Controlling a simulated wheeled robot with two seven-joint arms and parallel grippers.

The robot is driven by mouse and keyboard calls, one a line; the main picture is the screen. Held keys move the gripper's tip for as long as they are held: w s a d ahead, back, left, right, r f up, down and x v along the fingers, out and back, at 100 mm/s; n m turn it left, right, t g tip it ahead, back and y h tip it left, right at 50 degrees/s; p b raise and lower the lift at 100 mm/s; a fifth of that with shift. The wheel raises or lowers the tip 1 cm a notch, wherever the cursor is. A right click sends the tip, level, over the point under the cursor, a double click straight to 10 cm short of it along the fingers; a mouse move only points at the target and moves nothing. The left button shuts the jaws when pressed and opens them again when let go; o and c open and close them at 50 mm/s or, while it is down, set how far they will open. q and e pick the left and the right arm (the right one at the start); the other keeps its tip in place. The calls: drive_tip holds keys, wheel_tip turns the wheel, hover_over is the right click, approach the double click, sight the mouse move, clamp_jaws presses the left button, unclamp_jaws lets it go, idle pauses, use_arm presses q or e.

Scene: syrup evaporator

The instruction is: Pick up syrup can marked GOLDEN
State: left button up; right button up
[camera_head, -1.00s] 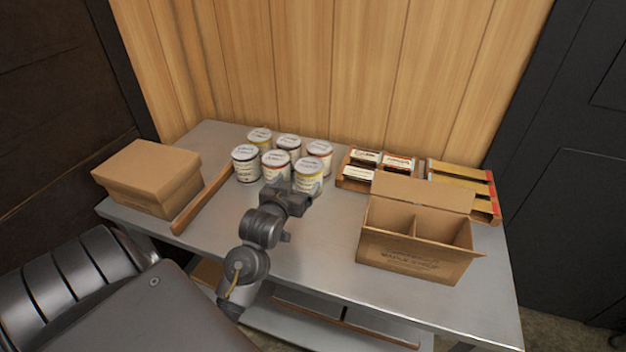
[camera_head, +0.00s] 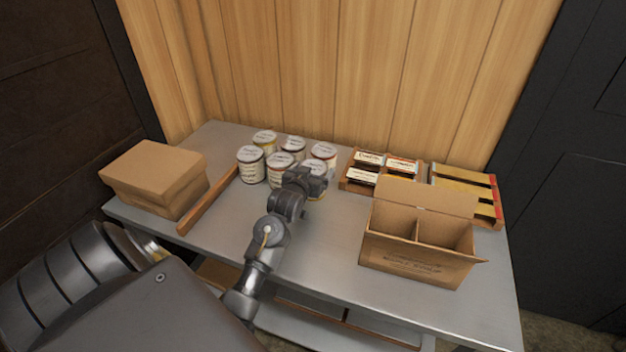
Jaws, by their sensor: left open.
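Several syrup cans stand in two rows at the back of the metal table (camera_head: 330,262). Two have yellowish bands: one at the back left (camera_head: 264,142) and one at the front right (camera_head: 316,167). The others have dark or red bands, such as the front left can (camera_head: 251,166). The lettering is too small to read, so I cannot tell which is marked GOLDEN. My left gripper (camera_head: 316,183) is open at the front right can and hides most of it. I cannot tell whether its jaws are around the can. My right gripper is not in view.
An open divided carton (camera_head: 415,262) stands at the right front. Wooden trays with labels (camera_head: 356,187) and yellow packs (camera_head: 463,174) lie behind it. A closed carton (camera_head: 155,175) and a wooden strip (camera_head: 208,202) are left. The table's front middle is clear.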

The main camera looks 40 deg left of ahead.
use_arm(q)
drive_tip(key=shift+w, duration=0.1)
drive_tip(key=shift+c, duration=0.2)
drive_tip(key=c, duration=1.2)
drive_tip(key=shift+r, duration=0.1)
drive_tip(key=shift+c, duration=0.4)
drive_tip(key=shift+a+r, duration=0.1)
drive_tip(key=shift+r, duration=0.5)
drive_tip(key=s+d+r, duration=0.6)
drive_tip(key=s+r, duration=0.5)
drive_tip(key=s, duration=0.1)
drive_tip(key=shift+s+d+r+b, duration=0.15)
drive_tip(key=shift+d+r+b, duration=0.2)
